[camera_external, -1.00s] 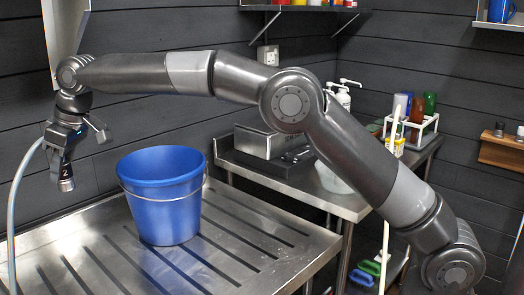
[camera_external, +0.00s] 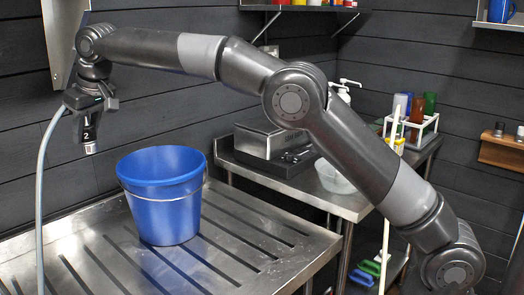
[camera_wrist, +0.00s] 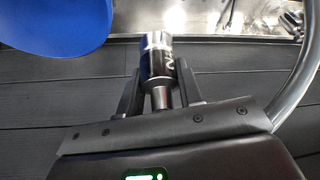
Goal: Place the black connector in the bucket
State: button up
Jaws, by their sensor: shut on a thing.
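The black connector (camera_external: 88,131) has a silver end and a white mark. My gripper (camera_external: 88,108) is shut on it and holds it pointing down, above and to the left of the blue bucket (camera_external: 163,208) in the external view. In the wrist view the connector (camera_wrist: 159,66) sits between the two fingers of my gripper (camera_wrist: 160,92), silver end outward. The bucket stands upright on the slatted metal table; its wall (camera_wrist: 60,22) shows at the upper left of the wrist view, apart from the connector. The bucket's floor is hidden.
A grey hose (camera_external: 42,185) hangs left of my gripper. The slatted metal table (camera_external: 265,240) is clear around the bucket. A side table behind holds a metal scale (camera_external: 268,140), a clear bowl (camera_external: 334,177) and a bottle rack (camera_external: 412,130). A dark plank wall stands behind.

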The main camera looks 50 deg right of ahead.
jog(key=w+d+m+g+h, duration=0.1)
jog(key=w+d+m+h, duration=0.1)
jog(key=d+m, duration=0.65)
jog(key=w+d+m+h, duration=0.1)
jog(key=d+m+h, duration=0.25)
jog(key=d, duration=0.95)
jog(key=shift+y, duration=0.45)
notch_tip(320, 180, down, 28)
jog(key=shift+f, duration=0.1)
jog(key=o, duration=0.7)
jog(key=shift+f, duration=0.15)
jog(key=shift+o, duration=0.9)
